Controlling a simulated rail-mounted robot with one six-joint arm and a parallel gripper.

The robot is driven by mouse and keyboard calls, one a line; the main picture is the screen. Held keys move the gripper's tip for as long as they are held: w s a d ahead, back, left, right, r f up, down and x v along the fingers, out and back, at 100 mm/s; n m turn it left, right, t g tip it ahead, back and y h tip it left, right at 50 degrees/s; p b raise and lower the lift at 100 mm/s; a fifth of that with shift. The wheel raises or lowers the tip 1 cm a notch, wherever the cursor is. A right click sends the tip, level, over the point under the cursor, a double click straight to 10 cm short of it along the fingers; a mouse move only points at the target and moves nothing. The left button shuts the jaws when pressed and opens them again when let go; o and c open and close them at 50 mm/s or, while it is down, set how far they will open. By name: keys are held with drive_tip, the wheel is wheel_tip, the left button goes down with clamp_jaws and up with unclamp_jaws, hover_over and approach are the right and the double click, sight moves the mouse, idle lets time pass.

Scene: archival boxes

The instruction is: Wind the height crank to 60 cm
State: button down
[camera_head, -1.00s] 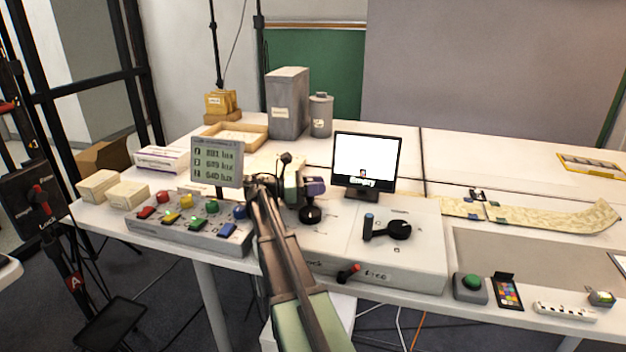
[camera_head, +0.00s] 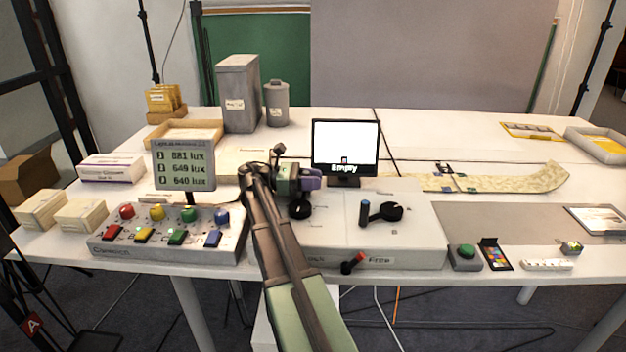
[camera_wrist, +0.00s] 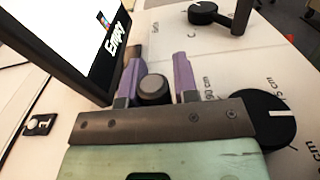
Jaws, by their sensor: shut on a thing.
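My gripper (camera_head: 312,180) has purple fingers and is over the left part of a white control box (camera_head: 425,245). In the wrist view my gripper (camera_wrist: 157,80) is shut on a round grey knob (camera_wrist: 153,90), which I take for the height crank's handle. A black disc (camera_wrist: 262,118) with a white pointer line lies beside it, with cm marks around it, one seemingly 75 cm. Which mark the pointer meets is not clear. In the head view the black disc (camera_head: 300,207) sits just below my gripper. The crank's arm is hidden.
A second black crank (camera_head: 383,212) with a blue knob is to the right. A screen (camera_head: 345,147) reading "Empty" stands close behind. A button panel (camera_head: 165,240) and lux display (camera_head: 184,166) are left.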

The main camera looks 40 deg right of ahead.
drive_tip(key=shift+s+a+f, duration=0.1)
drive_tip(key=shift+s+a, duration=0.1)
drive_tip(key=shift+s, duration=0.05)
drive_tip(key=c, duration=1.1)
unclamp_jaws()
drive_tip(key=shift+a, duration=0.1)
drive_tip(key=shift+o, duration=0.8)
drive_tip(key=shift+w, duration=0.1)
drive_tip(key=shift+r, duration=0.2)
wheel_tip(320, 180, up, 20)
drive_tip(key=p, duration=2)
drive_tip(key=shift+c, duration=0.2)
